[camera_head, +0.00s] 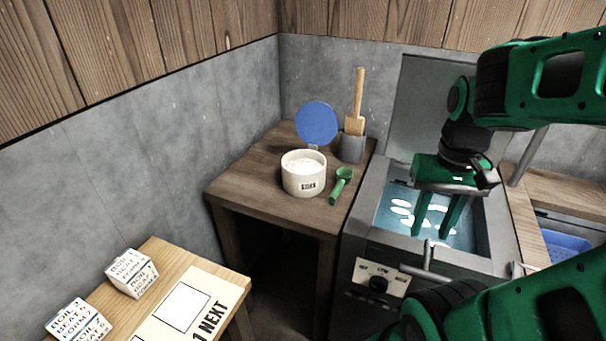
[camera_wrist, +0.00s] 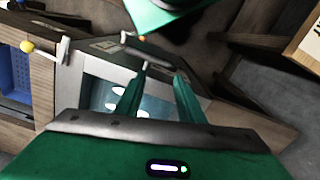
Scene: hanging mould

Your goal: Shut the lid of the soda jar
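The soda jar (camera_head: 304,178) is a cream pot filled with white powder, standing upright on the small dark wooden table. Its round blue lid (camera_head: 317,123) stands open, tilted up at the back of the jar. My gripper (camera_head: 432,236) is to the right of the jar, over the vat's opening, with its two green fingers pointing down and apart. In the wrist view the fingers (camera_wrist: 155,75) also show apart with nothing between them. The jar is not clearly seen in the wrist view.
A green scoop (camera_head: 341,185) lies right of the jar. A grey holder (camera_head: 352,147) with a wooden brush stands behind it. The vat (camera_head: 372,215) holds liquid with pale pieces, its cover raised. A table with lettered blocks (camera_head: 132,273) is at lower left.

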